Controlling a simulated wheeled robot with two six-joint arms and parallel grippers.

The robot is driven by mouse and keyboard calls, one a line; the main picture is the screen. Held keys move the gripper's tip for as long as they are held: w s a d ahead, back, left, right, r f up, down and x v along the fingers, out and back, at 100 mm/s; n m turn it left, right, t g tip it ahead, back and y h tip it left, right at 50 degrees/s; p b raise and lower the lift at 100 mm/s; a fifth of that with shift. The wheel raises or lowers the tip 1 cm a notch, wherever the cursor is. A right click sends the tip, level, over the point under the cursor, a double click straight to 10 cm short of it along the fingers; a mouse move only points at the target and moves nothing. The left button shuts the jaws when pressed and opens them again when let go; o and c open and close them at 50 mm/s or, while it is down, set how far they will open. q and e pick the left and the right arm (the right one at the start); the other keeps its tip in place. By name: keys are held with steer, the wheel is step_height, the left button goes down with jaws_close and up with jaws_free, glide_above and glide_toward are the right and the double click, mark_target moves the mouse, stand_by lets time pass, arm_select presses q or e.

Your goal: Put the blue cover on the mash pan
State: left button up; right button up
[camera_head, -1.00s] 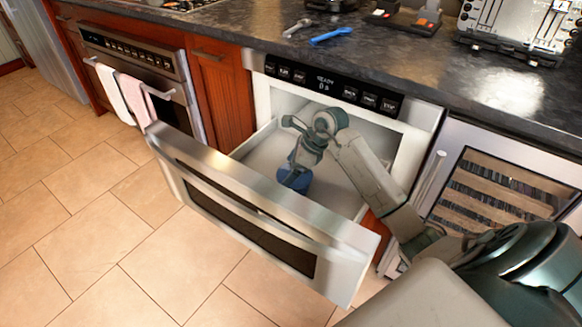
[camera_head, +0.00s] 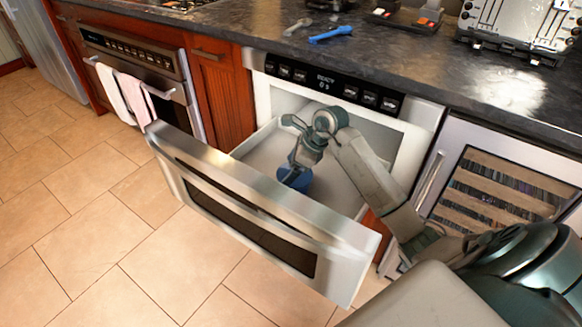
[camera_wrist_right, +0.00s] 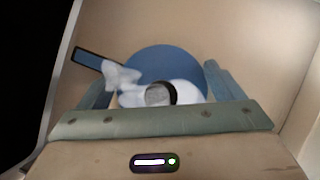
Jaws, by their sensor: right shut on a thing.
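My right gripper (camera_head: 300,166) reaches down into the open microwave drawer. A round blue thing, which I take for the blue cover (camera_head: 293,179), is under it. In the right wrist view the blue disc (camera_wrist_right: 168,62) lies between the two spread fingers of my right gripper (camera_wrist_right: 158,88), which is shut on it. A white lumpy mass (camera_wrist_right: 130,84), perhaps the mash, overlaps the disc, with a grey round piece in a dark ring. A dark-edged handle (camera_wrist_right: 98,59) sticks out to the upper left. I cannot tell the pan's body apart from the cover. My left gripper is not in view.
The drawer (camera_head: 262,152) is pulled out, with its tall steel front (camera_head: 250,207) towards me. The dark counter (camera_head: 400,62) above holds a blue utensil (camera_head: 330,35) and a toaster (camera_head: 515,30). The tiled floor at left is clear.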

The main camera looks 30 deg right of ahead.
steer(key=shift+f+b, duration=0.35)
steer(key=shift+b, duration=0.15)
stand_by(1.0)
stand_by(0.3)
steer(key=o, duration=0.7)
steer(key=shift+o, duration=0.2)
steer(key=shift+r, duration=0.1)
steer(key=shift+r+p, duration=2.1)
steer(key=shift+r, duration=1.4)
steer(key=shift+f, duration=0.1)
